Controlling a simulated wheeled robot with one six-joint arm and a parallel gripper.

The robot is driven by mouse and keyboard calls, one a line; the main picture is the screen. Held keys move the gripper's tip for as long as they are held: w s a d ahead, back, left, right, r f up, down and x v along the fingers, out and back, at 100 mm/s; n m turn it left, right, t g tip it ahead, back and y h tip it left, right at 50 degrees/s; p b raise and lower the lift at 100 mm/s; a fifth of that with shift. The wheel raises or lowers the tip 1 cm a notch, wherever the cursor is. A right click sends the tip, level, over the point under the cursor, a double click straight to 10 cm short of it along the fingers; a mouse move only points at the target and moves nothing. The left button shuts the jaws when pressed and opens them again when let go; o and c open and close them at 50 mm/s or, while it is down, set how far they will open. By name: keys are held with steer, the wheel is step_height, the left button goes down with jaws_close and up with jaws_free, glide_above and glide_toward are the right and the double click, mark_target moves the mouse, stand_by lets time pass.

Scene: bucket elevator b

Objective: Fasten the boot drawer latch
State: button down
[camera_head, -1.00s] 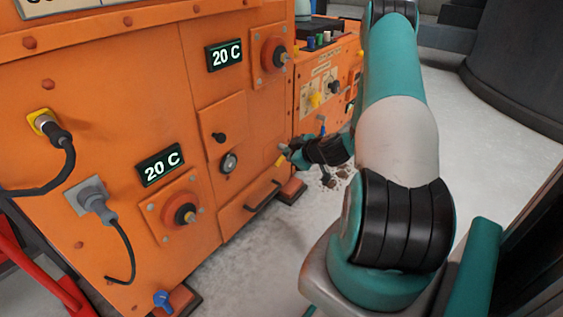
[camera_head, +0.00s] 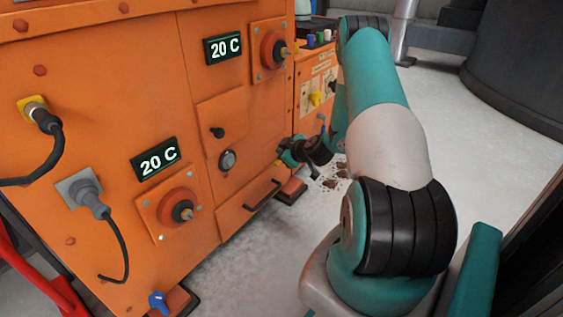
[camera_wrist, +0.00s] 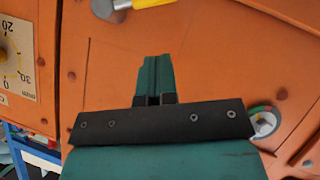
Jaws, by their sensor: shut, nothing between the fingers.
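A small yellow piece, probably the latch handle (camera_head: 278,163), shows at the drawer's upper right, beside my gripper. In the wrist view a yellow lever (camera_wrist: 152,2) on a grey round pivot (camera_wrist: 110,10) is at the top edge, partly cut off. My gripper (camera_head: 282,154) is shut and empty, close to the panel. In the wrist view its teal fingers (camera_wrist: 155,72) are together, apart from the lever in the picture. Contact with the panel cannot be told.
A round dial (camera_head: 227,160) and a black knob (camera_head: 217,132) are left of my gripper. Red rotary knobs (camera_head: 180,208) and plugged cables (camera_head: 85,193) stick out further left. A gauge (camera_wrist: 14,60) is at the wrist view's left. Grey floor to the right is open.

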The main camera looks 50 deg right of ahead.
steer(key=f+b, duration=0.1)
steer(key=w+d+f+b, duration=0.1)
steer(key=f, duration=0.1)
steer(key=w+d+f, duration=0.1)
steer(key=shift+w+f+b, duration=0.15)
steer(key=shift+f+b, duration=0.05)
steer(key=shift+b, duration=0.2)
steer(key=shift+w+a, duration=0.1)
